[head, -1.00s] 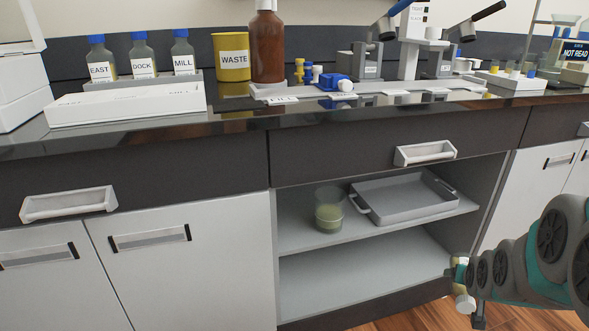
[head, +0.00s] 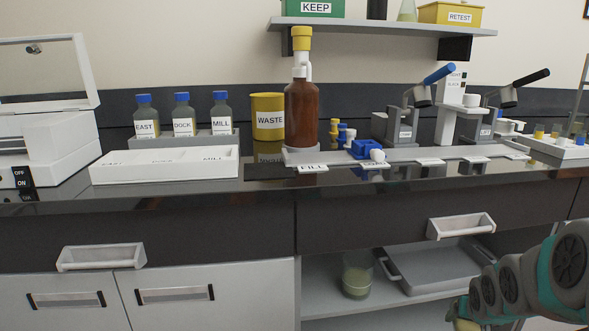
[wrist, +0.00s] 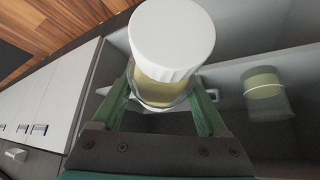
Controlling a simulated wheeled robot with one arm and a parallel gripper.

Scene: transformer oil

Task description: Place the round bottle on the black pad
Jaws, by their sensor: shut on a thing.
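The round bottle (wrist: 170,50) has a white ribbed cap and yellowish contents. In the wrist view it sits between the green fingers of my gripper (wrist: 164,92), which is shut on it. The cap faces the camera and hides most of the bottle's body. In the head view my gripper (head: 458,312) is at the lower right, in front of the open cabinet and below the counter; the bottle is mostly cut off there. A dark, flat patch that looks like the black pad (head: 266,172) lies on the glossy dark counter, in front of the WASTE tub, and looks empty.
A brown pump bottle (head: 301,112) stands right of the WASTE tub (head: 268,122). A white tray (head: 165,167) lies left of the pad. A beaker (head: 356,280) and a grey tray (head: 432,270) are on the cabinet shelf. A drawer handle (head: 461,226) juts out above.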

